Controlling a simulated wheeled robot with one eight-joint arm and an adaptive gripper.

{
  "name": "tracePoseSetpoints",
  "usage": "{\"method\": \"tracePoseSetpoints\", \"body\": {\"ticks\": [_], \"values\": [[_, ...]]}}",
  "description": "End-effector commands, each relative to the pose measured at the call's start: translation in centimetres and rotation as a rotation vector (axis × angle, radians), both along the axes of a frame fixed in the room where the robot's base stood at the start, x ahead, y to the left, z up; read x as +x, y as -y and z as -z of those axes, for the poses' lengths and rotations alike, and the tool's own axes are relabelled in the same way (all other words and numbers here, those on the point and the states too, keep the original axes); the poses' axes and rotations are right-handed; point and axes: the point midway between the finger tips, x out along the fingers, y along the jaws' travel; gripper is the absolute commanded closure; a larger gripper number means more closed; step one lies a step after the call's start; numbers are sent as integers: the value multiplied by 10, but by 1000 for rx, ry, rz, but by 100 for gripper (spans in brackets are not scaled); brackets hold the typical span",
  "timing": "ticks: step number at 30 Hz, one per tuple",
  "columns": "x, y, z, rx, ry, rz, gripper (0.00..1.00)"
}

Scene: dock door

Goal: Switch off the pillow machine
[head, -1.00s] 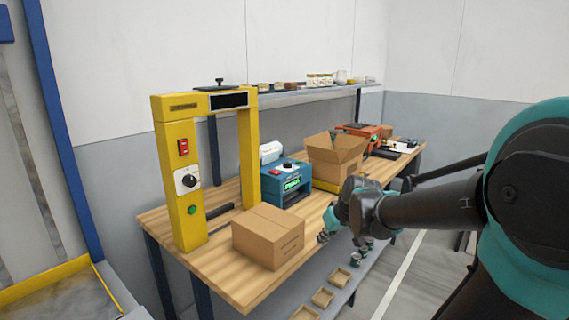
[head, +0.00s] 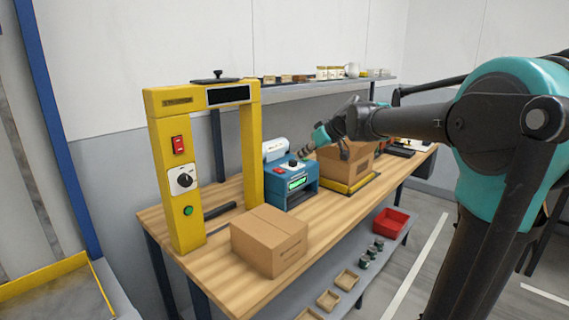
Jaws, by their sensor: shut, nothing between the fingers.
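The pillow machine appears to be the blue box (head: 288,197) on the workbench, with a white roll (head: 274,150) behind it. Its top panel carries a small red switch (head: 279,171) and a dark knob (head: 292,163). A green display (head: 297,183) is lit on its front. My gripper (head: 305,152) is shut and empty, just above and to the right of the machine's top panel. It looks apart from the machine, but the exact gap is hard to judge. The switch's position is too small to tell.
A yellow frame (head: 173,225) with its own red switch, dial and green button stands left on the bench (head: 221,260). A closed carton (head: 268,241) sits in front of the machine. An open carton (head: 345,168) stands right, behind my arm. A shelf (head: 300,87) runs above the bench.

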Motion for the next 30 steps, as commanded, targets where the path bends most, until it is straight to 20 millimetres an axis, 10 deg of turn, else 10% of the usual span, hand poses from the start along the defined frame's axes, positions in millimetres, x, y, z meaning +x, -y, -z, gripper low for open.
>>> {"method": "tracePoseSetpoints", "body": {"ticks": [15, 30], "values": [[20, -19, -34, 23, 62, -58, 100], [51, -60, 6, 22, 61, -60, 100]]}}
